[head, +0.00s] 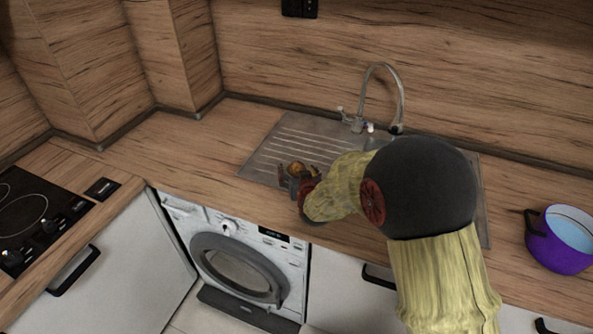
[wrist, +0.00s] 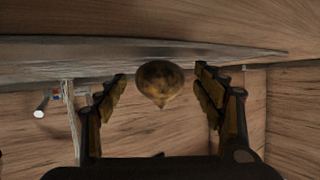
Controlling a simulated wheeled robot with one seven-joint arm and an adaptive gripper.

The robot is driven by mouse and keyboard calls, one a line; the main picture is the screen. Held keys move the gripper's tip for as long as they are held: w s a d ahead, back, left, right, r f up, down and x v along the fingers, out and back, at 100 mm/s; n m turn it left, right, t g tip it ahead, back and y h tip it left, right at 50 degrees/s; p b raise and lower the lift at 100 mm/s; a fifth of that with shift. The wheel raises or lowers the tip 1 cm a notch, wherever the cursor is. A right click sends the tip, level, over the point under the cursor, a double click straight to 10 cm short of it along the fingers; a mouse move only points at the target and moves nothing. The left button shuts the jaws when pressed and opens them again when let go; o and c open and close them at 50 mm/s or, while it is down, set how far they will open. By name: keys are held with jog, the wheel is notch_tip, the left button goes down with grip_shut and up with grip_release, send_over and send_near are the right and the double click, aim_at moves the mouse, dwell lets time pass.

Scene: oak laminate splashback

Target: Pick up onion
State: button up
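The onion (head: 297,168) is a small brown bulb at the front of the sink's ribbed drainboard in the head view. In the wrist view the onion (wrist: 160,84) is round, mottled brown, with its tip pointing down in the picture. My gripper (head: 296,173) is at the drainboard's front edge, with its fingers around the onion's place. In the wrist view my gripper (wrist: 160,90) is open, one finger on each side of the onion, with a visible gap on both sides. My arm hides much of the sink.
The metal sink and drainboard (head: 268,157) are set in the wooden counter (head: 165,140). A tap (head: 380,85) rises behind. A purple pot (head: 560,238) stands at the right. A black hob (head: 30,215) is at the left. The counter left of the drainboard is clear.

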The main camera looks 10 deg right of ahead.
jog(key=shift+c, duration=1.2)
jog(key=c, duration=1)
jog(key=shift+r, duration=0.1)
